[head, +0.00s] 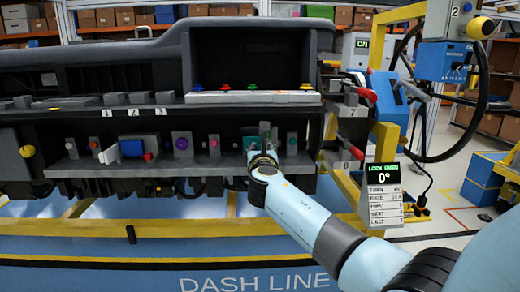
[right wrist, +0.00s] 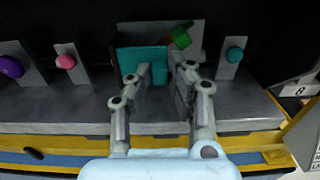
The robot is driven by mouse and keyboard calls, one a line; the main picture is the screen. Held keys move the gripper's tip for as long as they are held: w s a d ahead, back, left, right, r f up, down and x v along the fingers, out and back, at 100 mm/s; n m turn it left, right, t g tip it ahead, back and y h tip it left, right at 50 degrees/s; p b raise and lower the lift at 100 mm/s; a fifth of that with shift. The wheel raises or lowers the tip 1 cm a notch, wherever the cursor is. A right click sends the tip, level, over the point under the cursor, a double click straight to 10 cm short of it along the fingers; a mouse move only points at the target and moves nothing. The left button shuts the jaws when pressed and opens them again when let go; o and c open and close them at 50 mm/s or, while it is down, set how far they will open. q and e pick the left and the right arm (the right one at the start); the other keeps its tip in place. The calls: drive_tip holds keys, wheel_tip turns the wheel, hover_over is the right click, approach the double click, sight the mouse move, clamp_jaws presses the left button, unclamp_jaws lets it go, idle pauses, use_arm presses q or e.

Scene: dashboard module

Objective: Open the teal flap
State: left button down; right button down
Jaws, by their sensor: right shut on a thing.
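The teal flap (right wrist: 126,58) is a flat teal piece in front of a grey backing plate on the grey shelf, in the right wrist view. In the head view a small part of the teal flap (head: 250,142) shows beside my gripper. My right gripper (right wrist: 166,70) reaches in from below with its fingers at the flap. Its jaws are closed on teal material, and the fingers hide part of the flap. In the head view my right gripper (head: 264,140) is at the shelf, right of the middle. My left gripper is not in view.
A tilted green block (right wrist: 181,38) is just above the fingers. A teal knob (right wrist: 234,55) stands to the right, pink (right wrist: 65,61) and purple (right wrist: 11,66) knobs to the left. A yellow frame post (head: 384,150) and a screen reading 0° (head: 382,176) are to the right.

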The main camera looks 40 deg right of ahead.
sight(258, 147)
drive_tip(key=shift+a, duration=0.1)
drive_tip(key=a+m+g+h+b, duration=0.1)
drive_tip(key=m+g+h+b, duration=0.1)
drive_tip(key=a+m+g+h+b, duration=0.1)
drive_tip(key=m+g+h+b, duration=0.1)
drive_tip(key=g, duration=0.1)
drive_tip(key=a+m+g+h+b, duration=0.1)
drive_tip(key=m+g+h+b, duration=0.1)
drive_tip(key=m+g+h, duration=0.1)
drive_tip(key=shift+s+a+f+b, duration=0.15)
drive_tip(key=shift+a+b, duration=0.2)
drive_tip(key=shift+b, duration=0.05)
drive_tip(key=shift+g, duration=0.4)
drive_tip(key=shift+m, duration=0.3)
drive_tip(key=c, duration=1.5)
unclamp_jaws()
drive_tip(key=shift+o, duration=1.3)
